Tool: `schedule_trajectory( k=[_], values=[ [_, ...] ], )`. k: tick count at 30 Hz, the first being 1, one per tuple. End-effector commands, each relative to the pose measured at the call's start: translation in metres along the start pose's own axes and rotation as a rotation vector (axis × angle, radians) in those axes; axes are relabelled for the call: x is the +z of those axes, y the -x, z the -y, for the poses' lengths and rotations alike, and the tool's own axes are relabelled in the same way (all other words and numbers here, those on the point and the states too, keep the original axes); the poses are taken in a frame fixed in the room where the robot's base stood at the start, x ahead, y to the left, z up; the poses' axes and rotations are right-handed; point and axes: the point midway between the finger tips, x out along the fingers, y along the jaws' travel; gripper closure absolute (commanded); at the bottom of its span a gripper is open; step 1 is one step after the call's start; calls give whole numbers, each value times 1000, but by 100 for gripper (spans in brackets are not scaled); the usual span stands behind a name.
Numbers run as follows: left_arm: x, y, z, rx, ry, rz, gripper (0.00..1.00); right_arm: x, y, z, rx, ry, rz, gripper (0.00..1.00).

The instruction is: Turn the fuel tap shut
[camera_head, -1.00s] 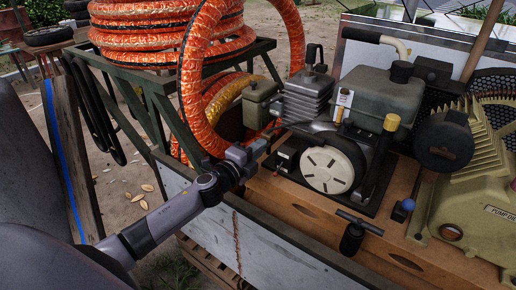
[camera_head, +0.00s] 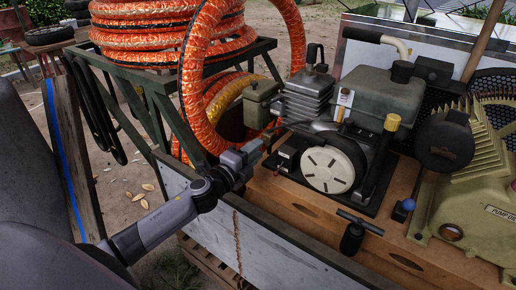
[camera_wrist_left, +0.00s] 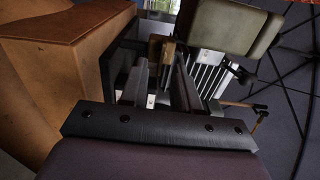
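The engine (camera_head: 335,125) sits on the cart with its grey-green fuel tank (camera_head: 378,95) on top. I cannot pick out the fuel tap for certain in the head view. My left gripper (camera_head: 256,150) is at the engine's left side, below the olive box (camera_head: 262,103) and left of the white round recoil cover (camera_head: 327,169). In the left wrist view its two fingers (camera_wrist_left: 160,82) stand apart, with a gap between them. A small brass-brown part (camera_wrist_left: 168,50) shows beyond the fingertips; I cannot tell whether they touch it. My right gripper is out of view.
Orange hose coils (camera_head: 205,75) hang on a dark green rack behind my left gripper. The cart's pale side panel (camera_head: 270,235) lies below it. A black T-handle (camera_head: 355,230) and a beige pump (camera_head: 485,205) stand to the right. A wooden face (camera_wrist_left: 50,65) is close in the left wrist view.

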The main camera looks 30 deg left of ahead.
Motion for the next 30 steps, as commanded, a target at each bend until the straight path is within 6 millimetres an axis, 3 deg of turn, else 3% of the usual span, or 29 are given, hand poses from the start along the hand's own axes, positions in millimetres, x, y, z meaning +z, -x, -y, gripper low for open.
schedule_trajectory(
  k=[6,12,30],
  values=[
    [0,31,-1,2,-1,-1,69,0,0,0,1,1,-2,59],
    [0,47,-1,1,0,0,69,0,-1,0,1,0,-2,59],
    [0,51,0,0,0,0,69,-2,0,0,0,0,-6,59]
  ],
)
